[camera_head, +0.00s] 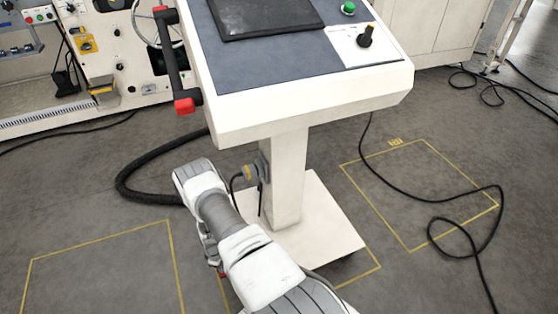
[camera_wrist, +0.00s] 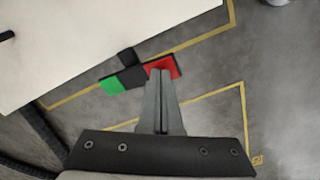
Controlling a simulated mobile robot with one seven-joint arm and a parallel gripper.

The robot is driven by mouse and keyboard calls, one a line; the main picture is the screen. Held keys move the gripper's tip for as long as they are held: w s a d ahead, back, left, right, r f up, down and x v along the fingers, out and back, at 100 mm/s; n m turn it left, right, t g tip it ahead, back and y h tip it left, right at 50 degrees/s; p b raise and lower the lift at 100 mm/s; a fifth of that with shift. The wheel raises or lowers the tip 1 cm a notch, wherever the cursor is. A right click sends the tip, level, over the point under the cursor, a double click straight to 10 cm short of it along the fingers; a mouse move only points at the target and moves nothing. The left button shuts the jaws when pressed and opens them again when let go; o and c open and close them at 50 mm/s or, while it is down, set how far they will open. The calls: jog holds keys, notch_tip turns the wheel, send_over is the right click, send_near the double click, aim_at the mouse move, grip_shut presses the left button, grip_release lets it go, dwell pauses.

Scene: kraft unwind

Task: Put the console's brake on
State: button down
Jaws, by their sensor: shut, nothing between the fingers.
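The console (camera_head: 300,108) stands on a pale pedestal with a flat base plate (camera_head: 330,232). In the wrist view the base plate (camera_wrist: 65,45) fills the upper left. A brake pedal (camera_wrist: 131,72) sticks out from its edge on a dark stem, with a green end (camera_wrist: 112,86) on the left and a red end (camera_wrist: 165,67) on the right. My gripper (camera_wrist: 160,72) is shut and empty, its fingertips over the red end; whether they touch it I cannot tell. In the head view my arm hides the gripper and most of the pedal.
Yellow floor outlines (camera_head: 100,245) lie left and right of the console. A thick black hose (camera_head: 140,180) runs behind my arm. A black cable (camera_head: 440,200) loops on the right floor. A red-ended handle bar (camera_head: 172,60) hangs at the console's left side.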

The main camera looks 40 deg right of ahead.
jog(key=shift+f, duration=1.1)
dwell(0.3)
jog(key=shift+r, duration=0.15)
jog(key=shift+r+p, duration=2.3)
jog(key=shift+r, duration=1.1)
